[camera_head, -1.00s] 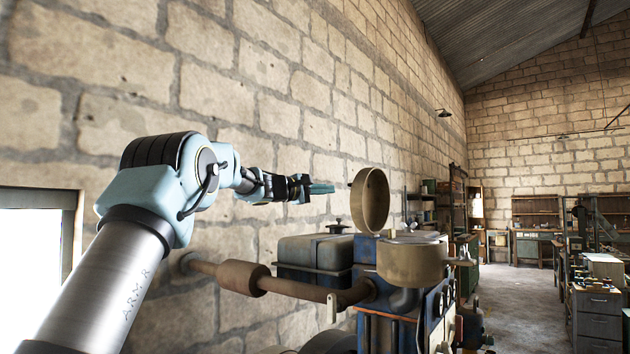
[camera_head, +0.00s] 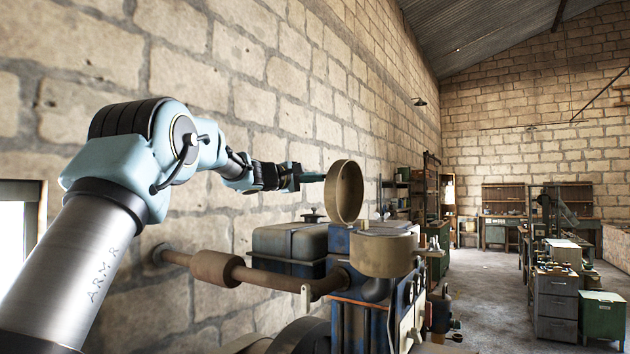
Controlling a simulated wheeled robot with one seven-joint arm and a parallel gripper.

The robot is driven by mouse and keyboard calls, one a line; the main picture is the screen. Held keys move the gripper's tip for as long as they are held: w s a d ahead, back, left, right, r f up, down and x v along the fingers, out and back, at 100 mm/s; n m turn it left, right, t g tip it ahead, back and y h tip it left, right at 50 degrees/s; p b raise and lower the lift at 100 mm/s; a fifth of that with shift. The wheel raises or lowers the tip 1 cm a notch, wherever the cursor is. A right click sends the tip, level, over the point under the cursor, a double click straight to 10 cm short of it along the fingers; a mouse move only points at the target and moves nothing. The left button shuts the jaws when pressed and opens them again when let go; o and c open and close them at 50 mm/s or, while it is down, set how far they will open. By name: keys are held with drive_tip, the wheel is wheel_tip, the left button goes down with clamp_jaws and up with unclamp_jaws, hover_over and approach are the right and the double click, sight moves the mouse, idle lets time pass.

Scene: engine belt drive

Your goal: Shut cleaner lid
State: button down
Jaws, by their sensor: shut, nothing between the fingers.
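The cleaner lid (camera_head: 344,192) is a round tan cap standing open, upright on its edge at the back-left rim of the air cleaner bowl (camera_head: 383,256). The bowl is a tan drum on top of the blue engine (camera_head: 372,305). My gripper (camera_head: 312,177) is shut and empty, its teal fingers pointing right at the outer back of the lid, near its upper left. I cannot tell whether the fingertips touch the lid.
A grey tank (camera_head: 290,243) sits left of the lid, below my gripper. A rusty exhaust pipe with a silencer (camera_head: 217,268) runs left across the front. A stone wall (camera_head: 290,90) stands behind my arm. Drawers (camera_head: 556,305) and workbenches are far right.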

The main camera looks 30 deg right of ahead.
drive_tip(key=shift+s+d+r+m+b, duration=0.3)
drive_tip(key=shift+s+m+b, duration=0.15)
drive_tip(key=shift+s+b, duration=0.1)
drive_tip(key=shift+s+d+r+m+b, duration=0.3)
drive_tip(key=shift+s+m+b, duration=0.15)
drive_tip(key=shift+s, duration=0.1)
drive_tip(key=s+d+f+m+t+y+b, duration=0.1)
drive_tip(key=s+d+f+m+y+b, duration=0.1)
drive_tip(key=s+d+m, duration=0.3)
drive_tip(key=s+d+f+m+y+b, duration=0.1)
drive_tip(key=s+d+f+m+b, duration=0.2)
drive_tip(key=s+m, duration=0.4)
drive_tip(key=shift+s+d+f+t+y+b, duration=0.35)
drive_tip(key=shift+s+d+b, duration=0.6)
drive_tip(key=shift+s, duration=2.1)
drive_tip(key=shift+d, duration=0.1)
drive_tip(key=shift+r, duration=0.1)
